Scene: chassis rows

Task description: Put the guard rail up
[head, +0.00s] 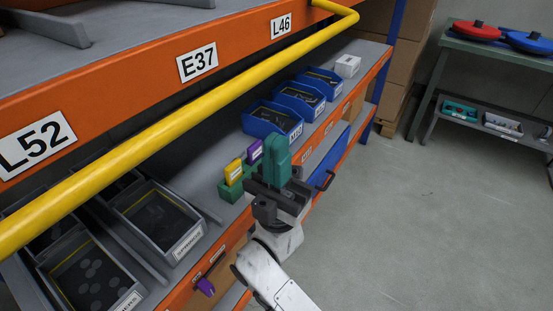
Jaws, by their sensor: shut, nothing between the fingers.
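The guard rail (205,107) is a long yellow bar running along the front of the rack, from the left edge of the head view up to the top right. Its far end bends back towards the orange beam (236,53) near the L46 label. The rail passes in front of the shelf opening, below the labels. My gripper (277,147) has teal fingers, which are shut and empty. It is at the shelf front, below and to the right of the rail in the picture, apart from it. The rail's near end is out of view.
Blue bins (272,119) and grey bins (158,222) stand on the shelf below the rail. A green holder (231,190) with yellow and purple pieces sits beside my gripper. The floor (415,230) to the right is clear. A green bench (492,47) stands at the far right.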

